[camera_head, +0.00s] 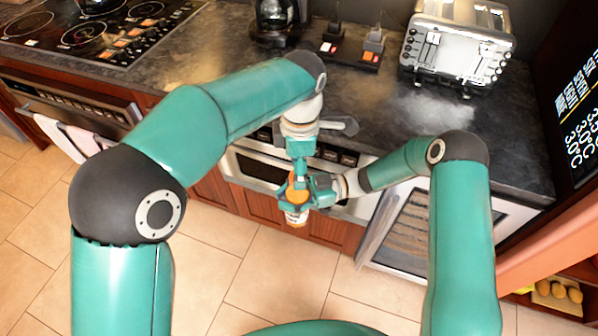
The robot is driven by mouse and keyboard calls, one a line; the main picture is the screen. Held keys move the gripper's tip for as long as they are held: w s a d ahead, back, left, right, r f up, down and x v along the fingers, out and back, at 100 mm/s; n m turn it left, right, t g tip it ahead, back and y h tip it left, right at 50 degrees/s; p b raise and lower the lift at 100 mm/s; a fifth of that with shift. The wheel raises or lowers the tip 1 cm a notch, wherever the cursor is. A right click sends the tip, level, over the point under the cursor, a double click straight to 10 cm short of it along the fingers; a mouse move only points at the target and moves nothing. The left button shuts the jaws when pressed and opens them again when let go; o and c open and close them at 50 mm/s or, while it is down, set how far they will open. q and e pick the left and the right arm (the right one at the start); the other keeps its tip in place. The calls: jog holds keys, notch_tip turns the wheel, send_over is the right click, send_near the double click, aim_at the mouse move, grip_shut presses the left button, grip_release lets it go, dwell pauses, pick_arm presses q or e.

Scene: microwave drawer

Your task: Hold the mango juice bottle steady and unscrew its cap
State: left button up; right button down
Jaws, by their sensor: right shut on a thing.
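The mango juice bottle (297,216), small with orange and whitish parts, is held upright or nearly so in front of the counter. My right gripper (308,189) comes in from the right and is shut on the bottle's side. My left gripper (299,172) points down from above, at the bottle's top. Its fingers overlap the cap area, so the cap is hidden and I cannot tell whether they grip it.
The dark counter (210,75) lies behind both arms, with a toaster (458,45), a coffee maker (277,20) and a cooktop (95,32). Tiled floor (262,270) lies open below.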

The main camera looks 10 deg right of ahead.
pick_arm(q)
notch_tip(320, 180, up, 2)
jog(key=shift+r, duration=0.2)
jog(key=shift+c, duration=0.2)
jog(key=m, duration=0.7)
jog(key=shift+r, duration=0.1)
jog(key=m, duration=0.6)
jog(key=shift+a+r+m, duration=0.1)
jog(key=shift+r+m, duration=0.1)
jog(key=shift+m, duration=0.1)
jog(key=m, duration=0.6)
jog(key=shift+r, duration=0.35)
jog(key=m, duration=0.4)
jog(key=shift+r, duration=0.2)
jog(key=m, duration=0.4)
jog(key=shift+w+r, duration=0.2)
jog(key=shift+r, duration=0.2)
send_over(297, 200)
jog(key=w, duration=0.3)
jog(key=shift+s+d+f, duration=0.1)
jog(key=shift+d+f, duration=0.1)
jog(key=shift+f, duration=1.7)
jog(key=shift+s+d+f, duration=0.1)
jog(key=shift+d+f, duration=0.05)
jog(key=shift+f, duration=1.7)
